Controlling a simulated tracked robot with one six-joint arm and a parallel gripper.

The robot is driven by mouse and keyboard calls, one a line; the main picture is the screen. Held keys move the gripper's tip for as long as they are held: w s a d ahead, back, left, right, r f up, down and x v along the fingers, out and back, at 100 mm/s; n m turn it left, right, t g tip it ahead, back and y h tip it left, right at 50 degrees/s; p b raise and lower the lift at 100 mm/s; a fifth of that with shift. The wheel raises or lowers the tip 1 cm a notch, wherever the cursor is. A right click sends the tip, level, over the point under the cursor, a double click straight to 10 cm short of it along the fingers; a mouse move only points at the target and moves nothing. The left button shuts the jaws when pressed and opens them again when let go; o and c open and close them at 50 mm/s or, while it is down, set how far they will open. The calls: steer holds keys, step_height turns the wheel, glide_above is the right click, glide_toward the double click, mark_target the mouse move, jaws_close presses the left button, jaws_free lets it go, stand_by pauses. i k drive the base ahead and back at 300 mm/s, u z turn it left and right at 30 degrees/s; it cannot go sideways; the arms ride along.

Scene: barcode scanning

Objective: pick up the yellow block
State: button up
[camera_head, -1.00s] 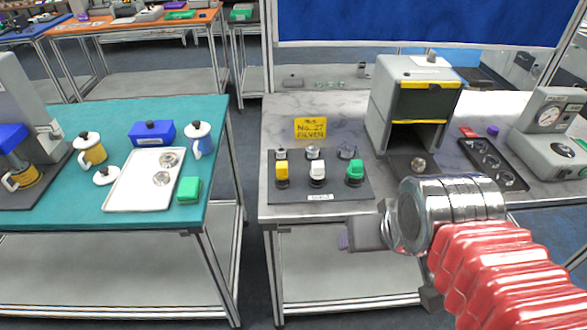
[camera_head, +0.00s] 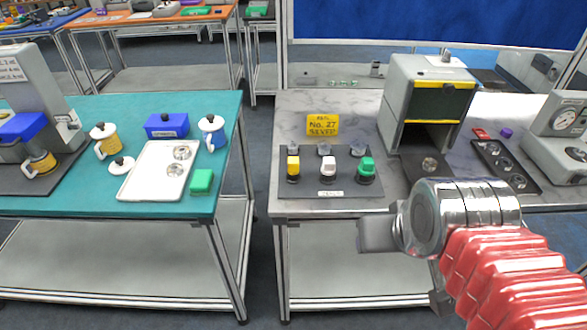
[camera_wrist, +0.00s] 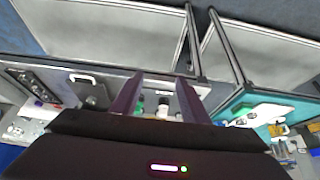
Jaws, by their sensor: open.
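The yellow block (camera_head: 293,165) stands at the left of a row on a dark mat (camera_head: 340,202) on the grey marbled table. A white block (camera_head: 328,169) and a green block (camera_head: 366,170) stand to its right. My gripper (camera_wrist: 160,88) is open, with two dark purple fingers and nothing held between them. In the head view, my wrist is at the front edge of the table, right of and nearer than the yellow block; the fingertips are hidden there. In the wrist view the green and white blocks show between the fingers; I cannot make out the yellow one.
A yellow sign (camera_head: 323,125) stands behind the blocks. A grey box machine (camera_head: 430,70) is at their right, with a dark tray (camera_head: 507,167) beyond. A teal table (camera_head: 80,203) with pots and a white tray (camera_head: 130,190) is at left, across a gap.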

mark_target(292, 161)
steer(key=u, duration=0.25)
steer(key=k, duration=0.65)
steer(key=u, duration=0.6)
steer(key=k, duration=0.65)
steer(key=u, duration=0.75)
steer(key=i, duration=1.7)
steer(key=z, duration=0.8)
steer(key=i, duration=0.45)
steer(key=z, duration=0.25)
